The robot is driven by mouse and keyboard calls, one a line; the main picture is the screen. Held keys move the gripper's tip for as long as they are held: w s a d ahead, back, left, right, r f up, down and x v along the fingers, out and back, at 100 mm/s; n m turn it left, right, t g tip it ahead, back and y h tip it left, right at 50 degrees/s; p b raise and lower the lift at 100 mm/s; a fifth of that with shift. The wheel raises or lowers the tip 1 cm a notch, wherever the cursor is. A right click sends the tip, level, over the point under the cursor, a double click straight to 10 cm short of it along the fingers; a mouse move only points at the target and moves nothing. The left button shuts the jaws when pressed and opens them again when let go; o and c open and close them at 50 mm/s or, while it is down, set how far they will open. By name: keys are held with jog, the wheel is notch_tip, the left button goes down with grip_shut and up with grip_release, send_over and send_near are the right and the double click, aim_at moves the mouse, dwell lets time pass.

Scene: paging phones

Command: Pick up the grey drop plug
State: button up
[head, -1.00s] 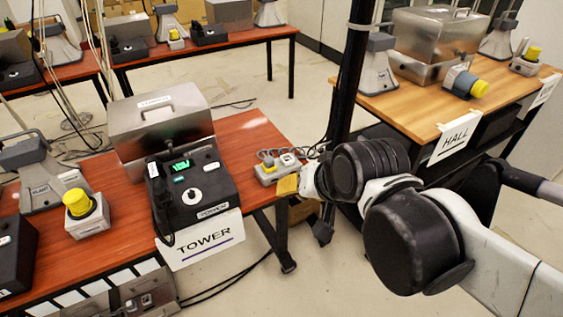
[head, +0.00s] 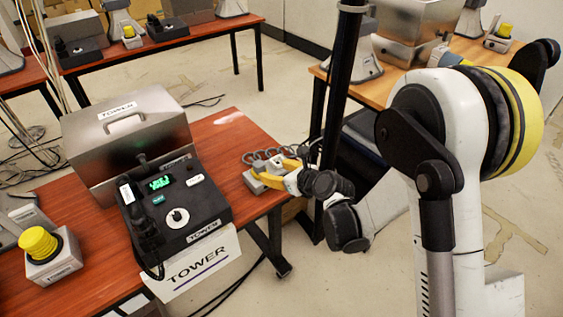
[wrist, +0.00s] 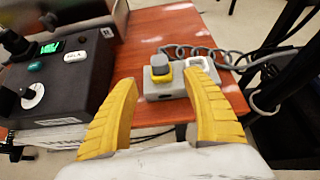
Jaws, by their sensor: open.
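A small grey block with a yellow base, which looks like the grey drop plug (wrist: 161,68), sits upright on a light grey box (wrist: 165,89) near the table's right end. My gripper (wrist: 162,80) is open and empty, its yellow fingers on either side of the plug in the wrist view. I cannot tell how far short of it the fingertips are. In the head view my gripper (head: 274,171) is over the box (head: 258,183) and hides most of the plug. A pale fitting (wrist: 198,64) with a coiled grey cord (wrist: 200,50) is just right of the plug.
The black TOWER phone unit (head: 176,212) and a steel case (head: 135,140) stand left on the red-brown table (head: 232,130). A black post (head: 340,90) rises close to my gripper's right. Bare tabletop lies between phone unit and box.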

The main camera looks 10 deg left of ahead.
aim_at(262, 167)
jog(key=b+x, duration=0.4)
jog(key=x, duration=0.7)
jog(key=shift+f, duration=0.2)
jog(key=shift+r, duration=0.15)
grip_shut()
